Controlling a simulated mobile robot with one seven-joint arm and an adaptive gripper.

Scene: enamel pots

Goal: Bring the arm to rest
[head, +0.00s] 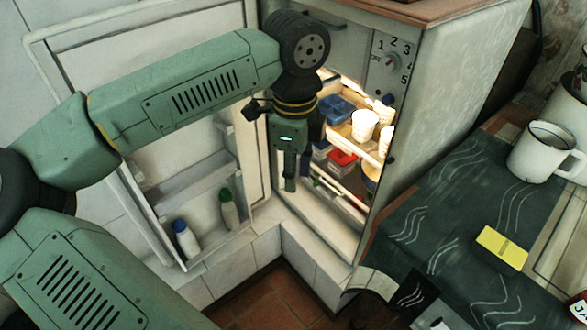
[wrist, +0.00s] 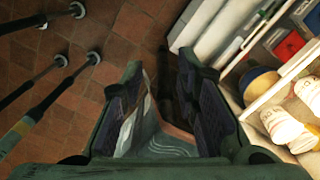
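My gripper (head: 290,170) hangs pointing down in front of the open fridge (head: 440,110), at the end of my green arm. In the wrist view its two fingers (wrist: 168,105) are spread apart, with tiled floor and a patch of wavy-patterned cloth showing between them. I see nothing held in it. The arm reaches across from the left with its elbow raised, past the open fridge door. In the head view, the fingers overlap the fridge opening; I cannot tell how far they are from the shelves.
White cups (head: 365,127), a blue container (head: 336,108) and a red-lidded box (head: 342,158) stand in the fridge. The open door holds two bottles (head: 186,240). At right, a table with patterned cloth (head: 425,220) bears a white mug (head: 543,152) and yellow block (head: 502,247).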

